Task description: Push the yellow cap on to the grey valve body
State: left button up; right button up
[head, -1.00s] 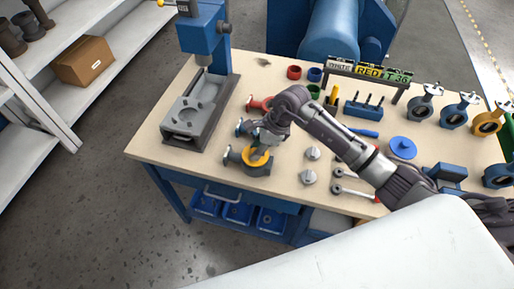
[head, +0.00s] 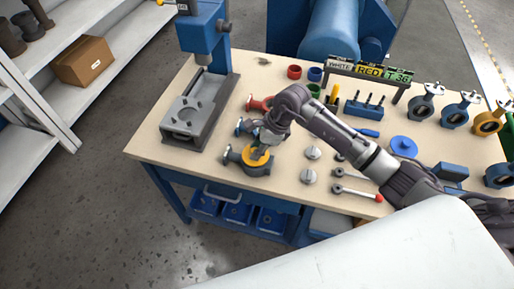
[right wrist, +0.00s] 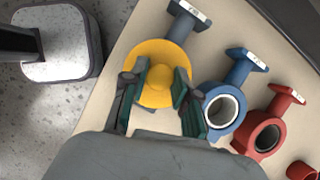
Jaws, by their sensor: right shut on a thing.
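The yellow cap (head: 262,166) is a round disc at the front of the workbench. It also fills the middle of the right wrist view (right wrist: 157,62). The grey valve body (head: 235,157) lies under it, and its neck with a white tag (right wrist: 186,20) sticks out past the cap's edge. My right gripper (head: 260,149) points down at the cap. Its two fingers (right wrist: 160,88) are shut on the cap's middle part. The cap covers most of the body's ring, so I cannot tell whether it is fully seated. My left gripper is not in view.
A blue valve body (right wrist: 226,103) and a red valve body (right wrist: 268,130) lie beside the grey one. A press (head: 200,105) stands at the left of the bench (head: 150,140). Grey knobs (head: 313,152), spanners (head: 355,191) and a blue disc (head: 403,147) lie to the right.

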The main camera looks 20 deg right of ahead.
jog(key=shift+f+b, duration=0.65)
jog(key=shift+f, duration=0.05)
dwell(0.9)
jog(key=shift+s+f, duration=0.1)
jog(key=shift+f, duration=0.2)
dwell(0.5)
jog(key=shift+b, duration=0.35)
jog(key=shift+r, duration=0.15)
jog(key=o, duration=1.1)
jog(key=shift+r, duration=0.2)
jog(key=shift+r+p, duration=2.05)
jog(key=shift+r, duration=1.35)
